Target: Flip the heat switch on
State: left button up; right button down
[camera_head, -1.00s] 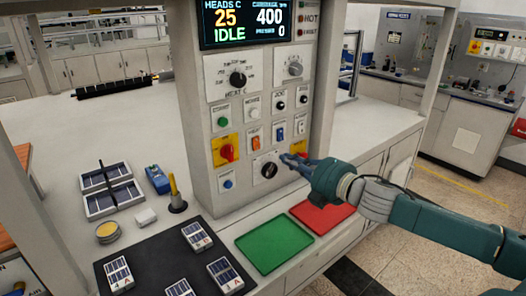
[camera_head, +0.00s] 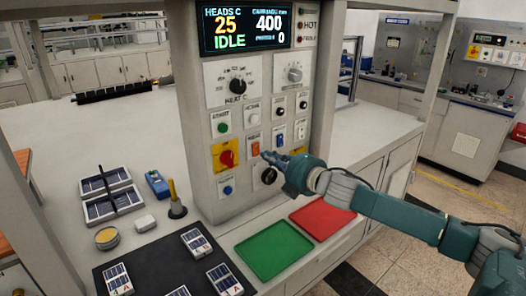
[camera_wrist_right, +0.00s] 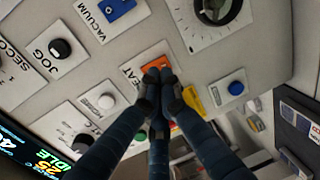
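The heat switch (camera_head: 254,141) is an orange rocker on a small white plate in the middle of the control panel (camera_head: 207,160). My right gripper (camera_head: 268,157) is in front of the panel, just below and right of the switch in the head view. Its fingers (camera_wrist_right: 160,78) are together and hold nothing visible. Contact with the rocker cannot be told. My left gripper is out of view.
The blue vacuum rocker (camera_head: 279,139), a red knob on a yellow plate (camera_head: 226,158) and a black dial (camera_head: 268,176) are close by. A green tray (camera_head: 273,250) and a red tray (camera_head: 322,218) lie below the panel.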

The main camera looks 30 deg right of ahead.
aim_at(256, 149)
jog(key=shift+w+a+r+p, duration=0.15)
jog(key=shift+w+p, duration=0.3)
jog(key=shift+w, duration=0.5)
jog(key=shift+w+f, duration=0.25)
jog(key=shift+w, duration=0.25)
